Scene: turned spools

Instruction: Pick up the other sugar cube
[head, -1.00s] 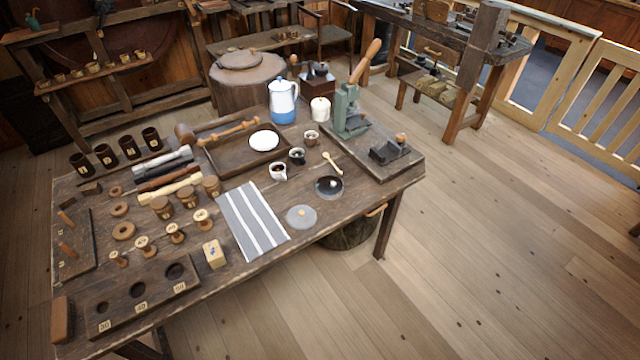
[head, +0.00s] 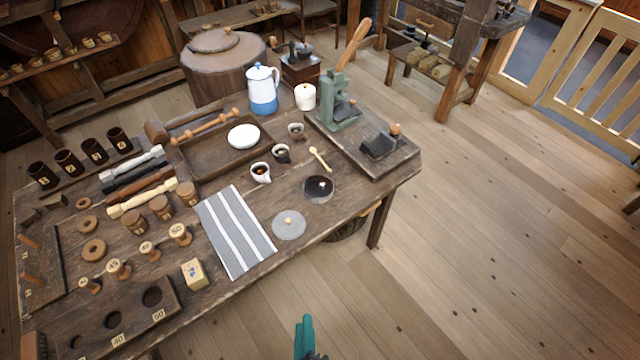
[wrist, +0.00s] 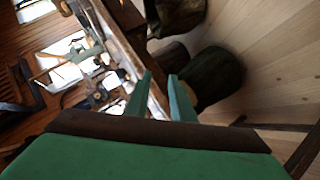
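No sugar cube can be told for certain. A small pale spot, perhaps a cube, shows in a round dark dish (head: 313,194) near the front right of the table in the head view. My gripper (head: 303,322), with teal fingers, is at the bottom of the head view, in front of the table edge and apart from everything on it. In the wrist view the two fingers (wrist: 160,78) stand apart with nothing between them. Three small cups stand behind the dish: one cup (head: 260,174), another (head: 281,154) and a third (head: 296,131).
A blue-white pot (head: 263,92), a white lidded jar (head: 305,97) and a green press (head: 340,109) stand behind. Floor at right is clear.

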